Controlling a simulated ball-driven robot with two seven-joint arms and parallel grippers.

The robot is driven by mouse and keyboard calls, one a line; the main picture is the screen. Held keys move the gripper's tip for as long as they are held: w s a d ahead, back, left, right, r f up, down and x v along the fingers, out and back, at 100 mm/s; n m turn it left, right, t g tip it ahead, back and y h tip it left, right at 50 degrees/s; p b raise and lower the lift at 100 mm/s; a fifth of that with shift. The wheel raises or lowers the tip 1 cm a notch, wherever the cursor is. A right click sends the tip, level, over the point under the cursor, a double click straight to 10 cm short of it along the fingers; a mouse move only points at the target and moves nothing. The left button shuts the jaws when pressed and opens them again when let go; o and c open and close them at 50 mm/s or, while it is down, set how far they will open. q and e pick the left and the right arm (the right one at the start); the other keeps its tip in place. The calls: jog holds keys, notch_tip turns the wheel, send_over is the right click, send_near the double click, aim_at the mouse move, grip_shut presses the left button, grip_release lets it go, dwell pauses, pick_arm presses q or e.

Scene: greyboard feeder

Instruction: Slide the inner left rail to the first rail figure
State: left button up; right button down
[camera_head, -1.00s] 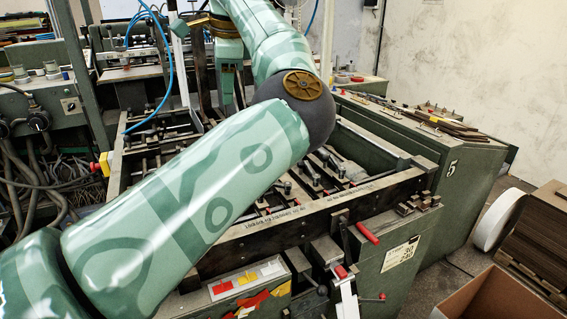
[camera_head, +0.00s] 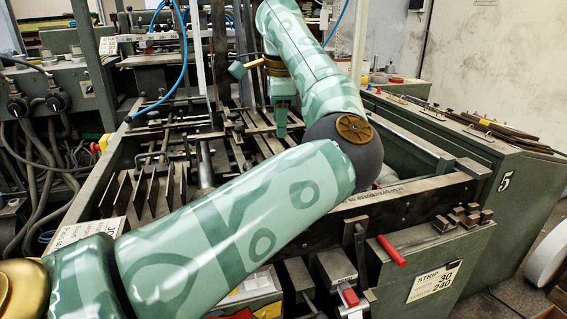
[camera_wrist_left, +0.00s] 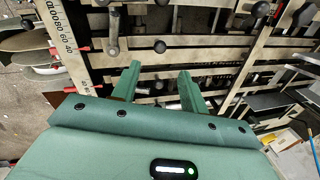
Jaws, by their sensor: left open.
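My left gripper (camera_head: 281,118) hangs over the far part of the machine bed, fingers pointing down. In the left wrist view its two green fingers (camera_wrist_left: 158,85) are apart, with nothing held between them. Beyond them lie dark and metal bars with round knobs (camera_wrist_left: 112,50). Several rails (camera_head: 240,150) run inside the machine frame in the head view; I cannot tell which one is the inner left rail. A scale strip with printed figures (camera_wrist_left: 66,50) is at the left of the wrist view. Printed figures also show on the front bar (camera_head: 400,190). My left arm hides much of the bed.
A blue hose (camera_head: 183,60) hangs left of my gripper. Cables (camera_head: 45,165) lie at the left.

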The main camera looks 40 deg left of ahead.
pick_arm(q)
jog(key=f+b, duration=0.1)
jog(key=f, duration=0.2)
jog(key=w+a+f+b, duration=0.1)
jog(key=f, duration=0.3)
jog(key=f+b, duration=0.1)
jog(key=f, duration=0.2)
jog(key=shift+w+a+f+b, duration=0.2)
jog(key=shift+a+b, duration=0.1)
jog(key=shift+b, duration=0.05)
pick_arm(e)
jog(key=f, duration=0.1)
jog(key=s+f, duration=0.1)
jog(key=f, duration=0.2)
jog(key=shift+s, duration=0.35)
jog(key=shift+r, duration=0.1)
